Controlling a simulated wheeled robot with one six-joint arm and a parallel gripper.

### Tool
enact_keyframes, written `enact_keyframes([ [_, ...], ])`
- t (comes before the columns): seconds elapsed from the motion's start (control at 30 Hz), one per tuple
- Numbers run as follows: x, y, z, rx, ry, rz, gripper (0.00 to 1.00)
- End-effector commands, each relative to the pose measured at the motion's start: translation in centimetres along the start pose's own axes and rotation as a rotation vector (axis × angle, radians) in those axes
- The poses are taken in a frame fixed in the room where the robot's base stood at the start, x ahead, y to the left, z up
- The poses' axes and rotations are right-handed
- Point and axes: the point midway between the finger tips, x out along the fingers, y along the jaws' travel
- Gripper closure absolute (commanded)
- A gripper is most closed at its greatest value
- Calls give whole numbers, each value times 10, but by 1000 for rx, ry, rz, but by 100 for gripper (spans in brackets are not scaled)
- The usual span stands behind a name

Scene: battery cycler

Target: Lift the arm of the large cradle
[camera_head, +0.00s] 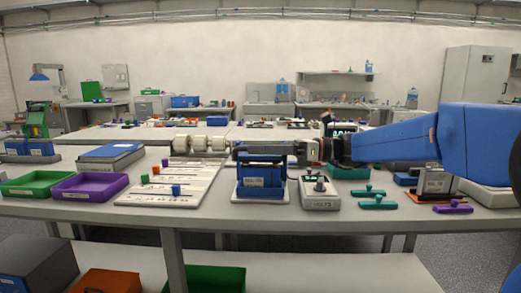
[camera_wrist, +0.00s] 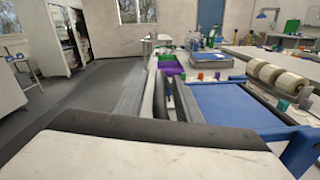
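A blue cradle with a white label (camera_head: 256,183) stands upright on a pale base near the front edge of the bench. I take it to be the large cradle; its label is too small to read. My gripper (camera_head: 242,150) reaches in from the right, level, across the top of this cradle. In the wrist view, the fingers (camera_wrist: 170,102) show a narrow gap between their dark pads. A blue surface (camera_wrist: 235,103) lies close to their right. Whether the pads touch the cradle's arm is hidden.
White rolls (camera_head: 200,144) stand behind, left of my gripper. A pale slotted board (camera_head: 150,191), a purple tray (camera_head: 90,187) and a green tray (camera_head: 37,184) lie left. A grey device (camera_head: 320,194) and teal-handled tools (camera_head: 377,204) lie right.

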Motion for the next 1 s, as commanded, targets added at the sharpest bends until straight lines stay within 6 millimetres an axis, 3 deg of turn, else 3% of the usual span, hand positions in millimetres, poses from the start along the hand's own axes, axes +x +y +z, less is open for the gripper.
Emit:
enact_keyframes([
  [0.17,0,0,0,0,0,0,71],
  [0.3,0,0,0,0,0,0,100],
  [0.67,0,0,5,26,0,0,100],
  [1.0,0,-6,39,223,1,0,100],
])
